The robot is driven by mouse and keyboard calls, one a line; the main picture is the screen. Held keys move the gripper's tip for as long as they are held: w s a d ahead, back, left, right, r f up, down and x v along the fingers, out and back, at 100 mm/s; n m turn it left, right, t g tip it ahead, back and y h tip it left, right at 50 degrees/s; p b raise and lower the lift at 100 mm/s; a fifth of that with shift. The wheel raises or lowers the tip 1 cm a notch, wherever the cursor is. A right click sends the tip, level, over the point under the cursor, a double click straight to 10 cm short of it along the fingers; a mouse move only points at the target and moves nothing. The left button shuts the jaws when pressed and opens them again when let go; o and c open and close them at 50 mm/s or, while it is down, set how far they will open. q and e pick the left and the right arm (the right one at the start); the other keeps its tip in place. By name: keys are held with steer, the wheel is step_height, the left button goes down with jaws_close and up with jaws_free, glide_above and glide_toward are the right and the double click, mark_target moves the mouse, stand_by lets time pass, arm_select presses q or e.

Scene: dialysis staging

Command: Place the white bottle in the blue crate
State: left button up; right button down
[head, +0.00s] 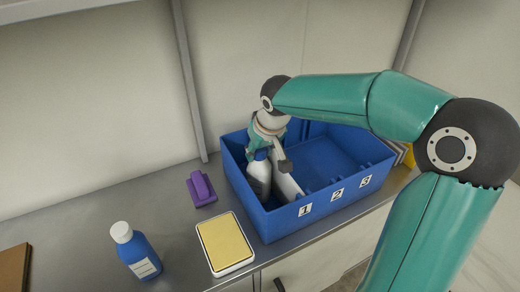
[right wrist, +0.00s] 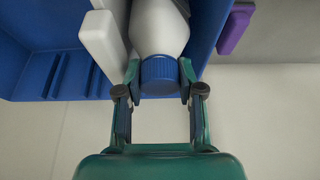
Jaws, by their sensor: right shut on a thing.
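The white bottle (head: 262,170) with a blue cap is held by my right gripper (head: 270,162), inside the left part of the blue crate (head: 285,222), behind the number 1 label. In the right wrist view, the fingers of the right gripper (right wrist: 160,85) are shut around the blue cap end of the white bottle (right wrist: 159,28). A long white piece (head: 287,182) lies right beside the bottle in the crate; it also shows in the right wrist view (right wrist: 102,36). Whether the bottle touches the crate floor is hidden. My left gripper is not in view.
A purple object (head: 201,188) lies left of the crate. A yellow-topped white box (head: 225,243) and a blue bottle with a white cap (head: 135,250) stand at the front left. A brown item (head: 12,268) is at the left edge. The crate's middle and right look empty.

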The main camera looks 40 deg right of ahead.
steer(key=shift+f, duration=0.1)
steer(key=c, duration=1)
jaws_free()
steer(key=v, duration=1.2)
